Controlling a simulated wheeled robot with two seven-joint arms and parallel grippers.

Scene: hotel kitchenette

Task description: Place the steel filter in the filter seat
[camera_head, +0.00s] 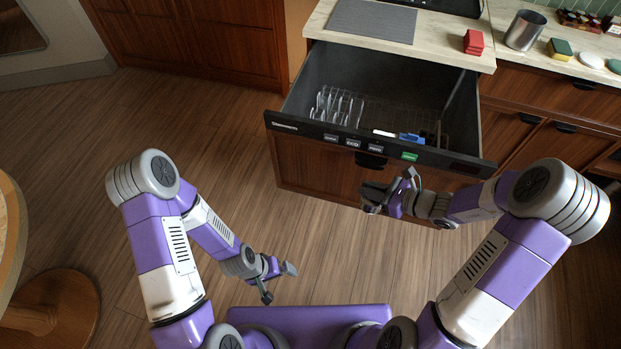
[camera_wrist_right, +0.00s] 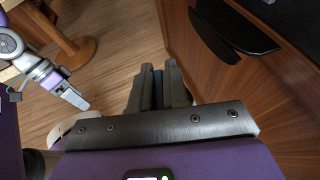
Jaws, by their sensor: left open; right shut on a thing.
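My right gripper (camera_head: 374,198) is in front of the open dishwasher drawer (camera_head: 285,128), below its control panel. In the right wrist view its fingers (camera_wrist_right: 158,88) are close together on a narrow, dark blue-grey thing (camera_wrist_right: 157,90). Too little of this thing shows to tell whether it is the steel filter. My left gripper (camera_head: 278,283) is open and empty, low over the floor, well away from the drawer. No filter seat can be made out. The drawer's floor is partly hidden by its front and the rack.
The drawer holds a wire rack (camera_head: 395,112), clear glassware (camera_head: 337,106) and a blue item (camera_head: 411,138). On the counter (camera_head: 457,45) are red blocks (camera_head: 473,41), a steel cylinder (camera_head: 524,31) and sponges (camera_head: 560,48). A round wooden table (camera_head: 8,225) is at left. Open floor lies between.

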